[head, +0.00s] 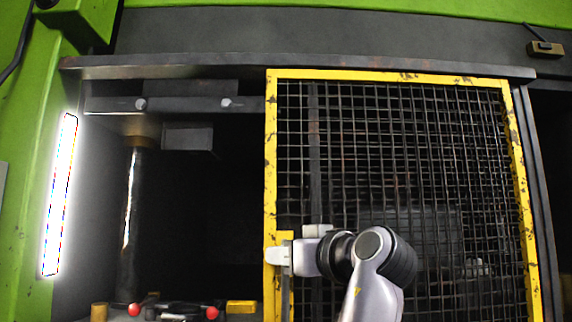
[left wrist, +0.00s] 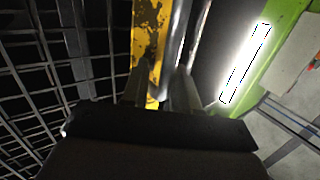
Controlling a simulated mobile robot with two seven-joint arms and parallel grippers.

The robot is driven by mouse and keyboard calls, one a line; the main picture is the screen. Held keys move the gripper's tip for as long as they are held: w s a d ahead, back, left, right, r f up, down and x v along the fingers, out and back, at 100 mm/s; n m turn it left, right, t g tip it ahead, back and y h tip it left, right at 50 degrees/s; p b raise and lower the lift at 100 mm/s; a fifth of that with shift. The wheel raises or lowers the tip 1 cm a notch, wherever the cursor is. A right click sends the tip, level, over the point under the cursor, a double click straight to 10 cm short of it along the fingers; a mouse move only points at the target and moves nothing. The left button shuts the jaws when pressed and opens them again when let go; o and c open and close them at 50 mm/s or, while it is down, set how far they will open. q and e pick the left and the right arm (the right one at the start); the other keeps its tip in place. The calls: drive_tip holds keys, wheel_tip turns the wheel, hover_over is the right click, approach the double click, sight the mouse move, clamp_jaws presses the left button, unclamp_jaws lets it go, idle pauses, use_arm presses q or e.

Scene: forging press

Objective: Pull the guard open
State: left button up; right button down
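The guard is a black mesh panel (head: 400,150) in a worn yellow frame; it covers the right part of the press opening. A yellow handle bracket (head: 286,300) stands at the lower part of its left edge. My left gripper (head: 278,257) is at this bracket, with its fingers pointing left across the edge. In the left wrist view my two fingers (left wrist: 162,92) stand apart, with the yellow frame (left wrist: 148,45) behind and partly between them. I cannot tell whether they press on the handle. My right gripper is not in view.
The left part of the opening is dark and uncovered, with a vertical column (head: 130,220) inside. A bright lamp strip (head: 60,195) is on the green press wall at left. Red-knobbed levers (head: 172,310) and a yellow block (head: 241,307) lie low at the front.

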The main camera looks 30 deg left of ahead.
use_arm(q)
drive_tip(key=shift+y, duration=0.4)
drive_tip(key=r, duration=0.7)
drive_tip(key=r+p, duration=0.1)
drive_tip(key=r, duration=0.3)
drive_tip(key=shift+a+r, duration=0.15)
drive_tip(key=shift+a, duration=0.25)
drive_tip(key=r, duration=0.1)
drive_tip(key=r+p, duration=0.1)
drive_tip(key=r, duration=0.1)
drive_tip(key=s+r, duration=0.1)
drive_tip(key=r, duration=0.1)
drive_tip(key=shift+d, duration=0.35)
drive_tip(key=shift+w+a+f+t, duration=0.1)
drive_tip(key=shift+w+a+t, duration=0.05)
drive_tip(key=shift+w+t, duration=0.2)
drive_tip(key=shift+s+d+r, duration=0.15)
drive_tip(key=shift+d+r, duration=0.05)
drive_tip(key=shift+f, duration=0.15)
